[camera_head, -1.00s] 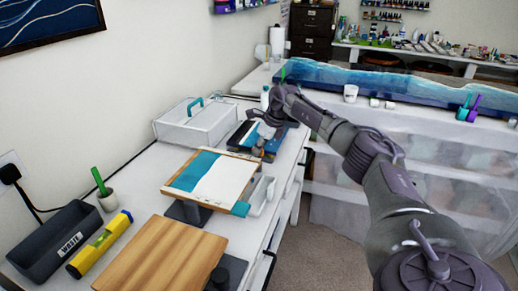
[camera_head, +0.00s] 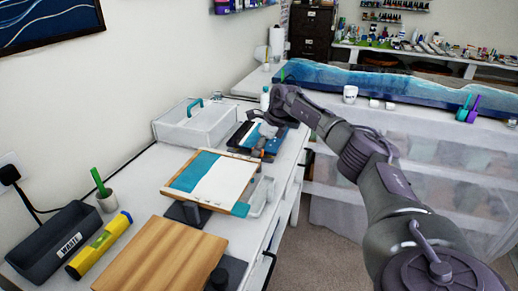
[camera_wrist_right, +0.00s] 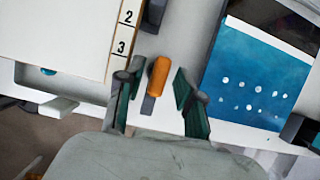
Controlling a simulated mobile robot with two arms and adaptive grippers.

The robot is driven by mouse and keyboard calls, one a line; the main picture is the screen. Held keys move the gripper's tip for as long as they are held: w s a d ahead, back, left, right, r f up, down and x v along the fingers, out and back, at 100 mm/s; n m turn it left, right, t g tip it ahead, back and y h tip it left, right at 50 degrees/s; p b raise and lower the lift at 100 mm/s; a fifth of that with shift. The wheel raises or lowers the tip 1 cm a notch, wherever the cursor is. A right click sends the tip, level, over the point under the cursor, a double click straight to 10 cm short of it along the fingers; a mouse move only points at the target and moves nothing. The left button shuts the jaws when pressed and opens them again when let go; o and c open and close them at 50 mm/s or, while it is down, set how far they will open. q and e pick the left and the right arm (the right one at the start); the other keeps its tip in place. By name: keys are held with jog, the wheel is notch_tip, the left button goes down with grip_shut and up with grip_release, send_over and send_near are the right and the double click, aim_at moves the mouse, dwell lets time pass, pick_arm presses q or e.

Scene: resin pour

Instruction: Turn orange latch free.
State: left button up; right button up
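The orange latch (camera_wrist_right: 159,76) shows in the right wrist view as an upright rounded bar on a small dark base. It stands beside a white board edge marked 2 and 3. My right gripper (camera_wrist_right: 156,88) is open, with one green-padded finger on each side of the latch. Gaps show on both sides, so the fingers are apart from it. In the head view my right gripper (camera_head: 264,140) is small, low over the far end of the bench, beside the tilted teal and white board (camera_head: 213,180). The latch is hard to make out there. My left gripper is out of view.
A blue panel with white dots (camera_wrist_right: 258,75) lies right of the gripper. A clear lidded box (camera_head: 195,126) stands behind the board by the wall. A wooden board (camera_head: 160,258), a yellow level (camera_head: 98,246) and a dark bin (camera_head: 62,240) are nearer on the bench.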

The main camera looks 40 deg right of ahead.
aim_at(272, 160)
jog(key=shift+r, duration=0.1)
jog(key=v, duration=1.2)
dwell(0.5)
